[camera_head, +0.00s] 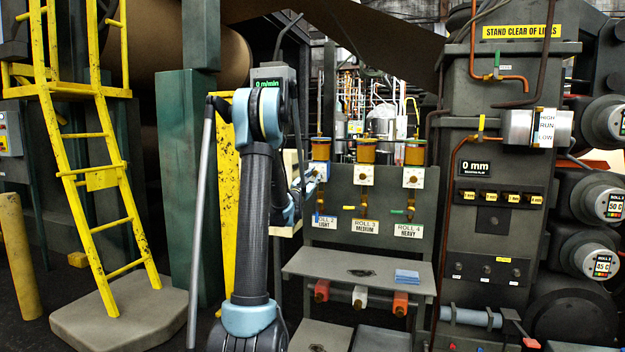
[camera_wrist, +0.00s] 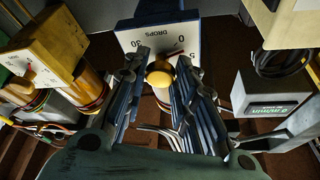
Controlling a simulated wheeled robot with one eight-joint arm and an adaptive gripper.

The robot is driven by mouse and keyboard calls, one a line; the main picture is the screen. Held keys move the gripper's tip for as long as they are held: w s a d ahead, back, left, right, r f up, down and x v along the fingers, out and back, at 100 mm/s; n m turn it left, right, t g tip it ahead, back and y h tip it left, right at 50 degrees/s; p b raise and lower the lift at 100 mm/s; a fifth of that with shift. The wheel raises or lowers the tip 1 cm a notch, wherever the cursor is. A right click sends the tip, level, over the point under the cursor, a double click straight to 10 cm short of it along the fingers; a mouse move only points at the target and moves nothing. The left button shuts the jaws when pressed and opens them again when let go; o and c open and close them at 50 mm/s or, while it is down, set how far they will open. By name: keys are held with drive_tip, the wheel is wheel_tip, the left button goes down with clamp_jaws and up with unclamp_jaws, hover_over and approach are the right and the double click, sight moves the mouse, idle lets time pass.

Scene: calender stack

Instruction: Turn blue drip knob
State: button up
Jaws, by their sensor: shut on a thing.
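Three drip oilers with amber cups stand in a row on the grey panel in the head view. The left one has a white dial plate (camera_head: 320,168), a blue part below it (camera_head: 319,212) and a "LIGHT" label. My gripper (camera_head: 305,186) is at this left plate and partly covers it. In the wrist view, my gripper (camera_wrist: 160,90) has its two dark fingers on either side of a round yellow-gold knob (camera_wrist: 160,76), shut on it. The knob sits on a white plate (camera_wrist: 163,36) marked "DROPS".
The middle dial plate (camera_head: 363,175) and right dial plate (camera_head: 413,178) are beside it. A grey shelf (camera_head: 350,266) with a blue cloth (camera_head: 407,276) juts out below. A yellow ladder (camera_head: 100,190) stands left. A display box (camera_wrist: 267,107) is close right in the wrist view.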

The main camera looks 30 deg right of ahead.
drive_tip(key=m+g, duration=0.2)
drive_tip(key=m, duration=0.3)
drive_tip(key=shift+w, duration=0.1)
drive_tip(key=m+g, duration=0.2)
drive_tip(key=m, duration=0.2)
drive_tip(key=shift+r, duration=0.1)
drive_tip(key=m+g, duration=0.1)
drive_tip(key=m, duration=0.2)
drive_tip(key=m+y, duration=0.1)
drive_tip(key=m, duration=0.2)
drive_tip(key=shift+g, duration=0.4)
drive_tip(key=shift+s+y, duration=0.2)
drive_tip(key=shift+y, duration=0.1)
drive_tip(key=o, duration=1)
drive_tip(key=shift+o, duration=0.2)
drive_tip(key=shift+w, duration=0.1)
